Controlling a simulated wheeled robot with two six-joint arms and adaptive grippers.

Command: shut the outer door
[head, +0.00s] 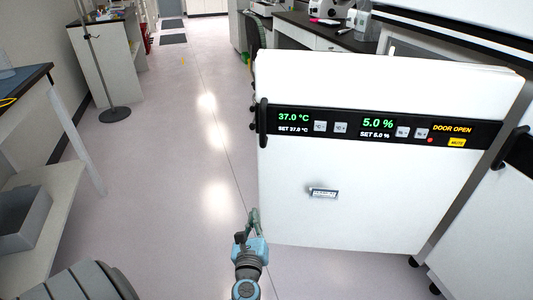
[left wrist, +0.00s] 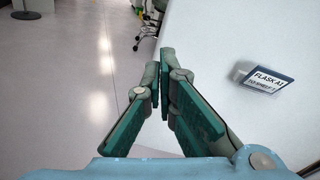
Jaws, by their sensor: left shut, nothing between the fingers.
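The outer door (head: 340,225) is a large white panel with a black display strip (head: 350,127) that reads DOOR OPEN, 37.0 °C and 5.0 %. A black upright handle (head: 262,122) is at its left edge. A small label (head: 323,193) sits on its lower face; in the left wrist view the label (left wrist: 268,79) reads FLASK A1. My left gripper (head: 254,214) is shut and empty beside the door's lower left edge. In the left wrist view its fingertips (left wrist: 160,60) meet next to the white door surface (left wrist: 225,45); contact cannot be told. My right gripper is not in view.
A second white unit (head: 490,210) with a black handle stands at the right. A dark-topped bench (head: 330,32) is behind the door. A shelf table (head: 25,200) and a stand with a round base (head: 114,114) are at the left. The floor (head: 170,190) between is clear.

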